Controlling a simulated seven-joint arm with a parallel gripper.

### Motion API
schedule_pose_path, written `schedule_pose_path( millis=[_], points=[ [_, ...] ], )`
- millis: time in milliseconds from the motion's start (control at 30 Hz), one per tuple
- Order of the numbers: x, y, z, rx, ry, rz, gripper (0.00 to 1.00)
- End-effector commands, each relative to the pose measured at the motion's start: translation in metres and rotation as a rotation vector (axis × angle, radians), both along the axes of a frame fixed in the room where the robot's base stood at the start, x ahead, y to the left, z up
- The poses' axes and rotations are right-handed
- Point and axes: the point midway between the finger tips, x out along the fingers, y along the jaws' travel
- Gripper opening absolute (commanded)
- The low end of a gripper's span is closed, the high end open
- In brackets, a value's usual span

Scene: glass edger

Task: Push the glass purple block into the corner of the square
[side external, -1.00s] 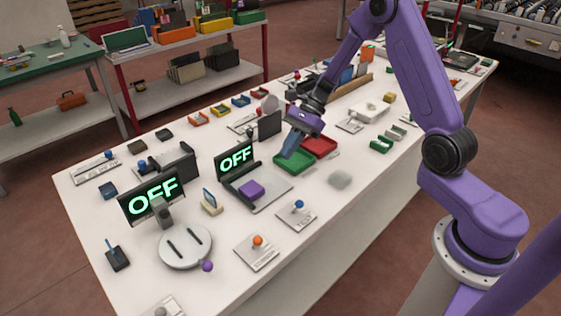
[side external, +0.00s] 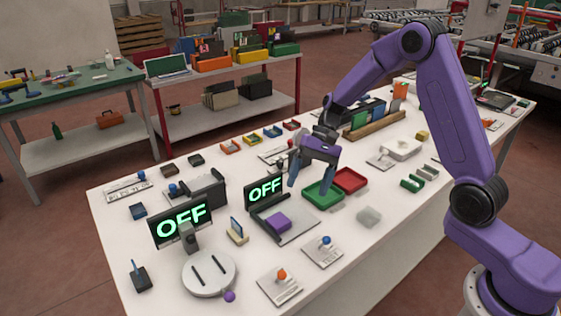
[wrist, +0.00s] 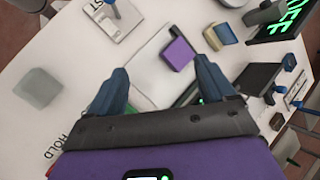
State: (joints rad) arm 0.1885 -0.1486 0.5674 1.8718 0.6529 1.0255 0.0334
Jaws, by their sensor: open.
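The purple block (side external: 279,222) lies on a light grey square plate (side external: 302,221) with dark raised edging, beside a display reading OFF (side external: 265,190). My gripper (side external: 312,183) is open and empty, raised above the table behind and right of the block, near the green tray. In the wrist view my two blue fingers (wrist: 160,78) are spread apart.
A green tray (side external: 322,196) and red tray (side external: 350,180) lie right of the plate. A translucent block (side external: 368,216) rests farther right. A small yellowish holder (side external: 237,232) stands left of the plate. A blue-knobbed panel (side external: 323,251) lies in front.

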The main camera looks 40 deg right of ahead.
Motion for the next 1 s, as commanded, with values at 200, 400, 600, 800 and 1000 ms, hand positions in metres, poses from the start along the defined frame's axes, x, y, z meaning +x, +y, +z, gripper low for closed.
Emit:
schedule_pose_path(
  millis=[200, 400, 600, 800, 1000],
  points=[
    [0.003, 0.024, 0.017, -0.053, -0.257, 0.551, 0.83],
    [0.008, 0.044, 0.034, -0.094, -0.451, 1.059, 0.83],
    [0.016, 0.062, 0.055, -0.130, -0.594, 1.545, 0.83],
    [0.021, 0.075, 0.071, -0.152, -0.664, 1.883, 0.83],
    [0.024, 0.079, 0.078, -0.161, -0.682, 2.012, 0.83]
  ],
)
